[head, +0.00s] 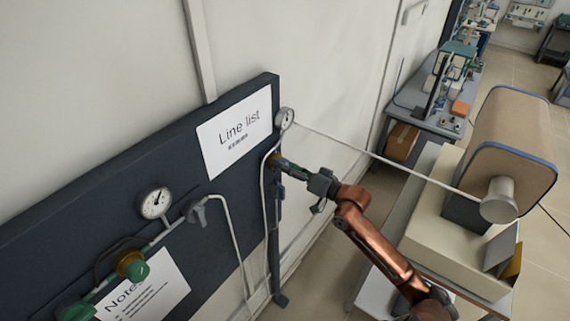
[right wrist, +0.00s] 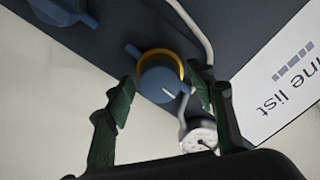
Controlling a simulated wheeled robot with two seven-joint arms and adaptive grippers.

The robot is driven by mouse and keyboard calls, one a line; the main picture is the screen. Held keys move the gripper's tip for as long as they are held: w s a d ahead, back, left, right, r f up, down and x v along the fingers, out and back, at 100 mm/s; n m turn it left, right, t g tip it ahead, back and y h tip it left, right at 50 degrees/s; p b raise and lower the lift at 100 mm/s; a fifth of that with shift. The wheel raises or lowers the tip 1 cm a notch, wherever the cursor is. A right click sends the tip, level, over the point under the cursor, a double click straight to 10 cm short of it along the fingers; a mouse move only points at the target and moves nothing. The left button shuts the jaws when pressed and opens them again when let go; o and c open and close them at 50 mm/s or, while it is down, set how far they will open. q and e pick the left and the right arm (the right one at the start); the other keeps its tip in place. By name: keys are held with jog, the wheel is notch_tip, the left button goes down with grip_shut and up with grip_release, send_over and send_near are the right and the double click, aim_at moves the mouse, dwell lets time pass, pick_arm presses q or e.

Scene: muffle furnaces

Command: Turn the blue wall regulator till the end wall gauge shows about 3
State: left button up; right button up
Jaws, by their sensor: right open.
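The blue regulator (right wrist: 158,84), with a yellow ring and a white mark on its face, shows in the right wrist view. My right gripper (right wrist: 163,88) is open, with one green finger on each side of the knob; I cannot tell if they touch it. In the head view my right gripper (head: 284,163) reaches the end of the dark board and mostly hides the regulator. The end wall gauge (head: 286,117) sits just above, at the board's right end. It also shows in the right wrist view (right wrist: 200,136), partly hidden, its reading too small to tell. My left gripper is not in view.
The dark board (head: 90,205) carries a "Line list" sheet (head: 235,131), another gauge (head: 154,203), a grey valve (head: 197,212) and a green regulator (head: 133,268). Thin pipes run near my gripper. A bench (head: 428,100) stands behind, and a large beige machine (head: 505,140) at right.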

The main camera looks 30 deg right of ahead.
jog(key=c, duration=1.1)
jog(key=shift+c, duration=0.3)
jog(key=shift+n, duration=0.3)
jog(key=o, duration=1.2)
jog(key=shift+c, duration=0.2)
jog(key=v, duration=1.2)
